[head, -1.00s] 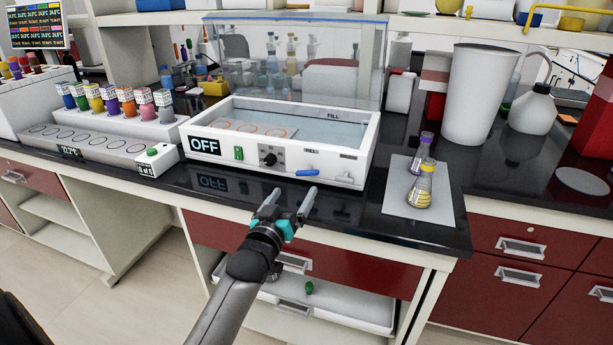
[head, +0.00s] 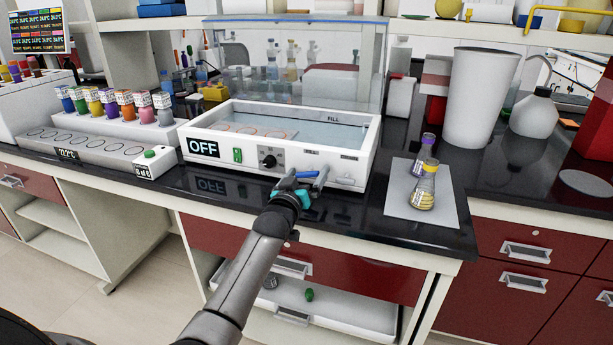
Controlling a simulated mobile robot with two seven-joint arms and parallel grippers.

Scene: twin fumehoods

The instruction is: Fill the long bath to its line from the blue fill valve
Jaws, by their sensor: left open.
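The long bath (head: 225,172) is a white box with a raised clear lid (head: 300,62), standing on the black bench. Its front shows an OFF display, a green switch and a black knob. Water (head: 315,128) shows inside, and a FILL mark is on the inner back wall. My left gripper (head: 304,178) is open at the lower right of the bath's front. The blue fill valve (head: 306,174) shows as a small blue strip between the fingers; most of it is hidden. I cannot tell whether the fingers touch it. My right gripper is not in view.
A rack with several coloured-liquid vials (head: 125,104) stands left of the bath. Two flasks, one with yellow liquid (head: 424,188), stand on a grey mat (head: 400,200) to the right. A large white beaker (head: 478,100) is behind them. An open drawer (head: 340,305) lies below.

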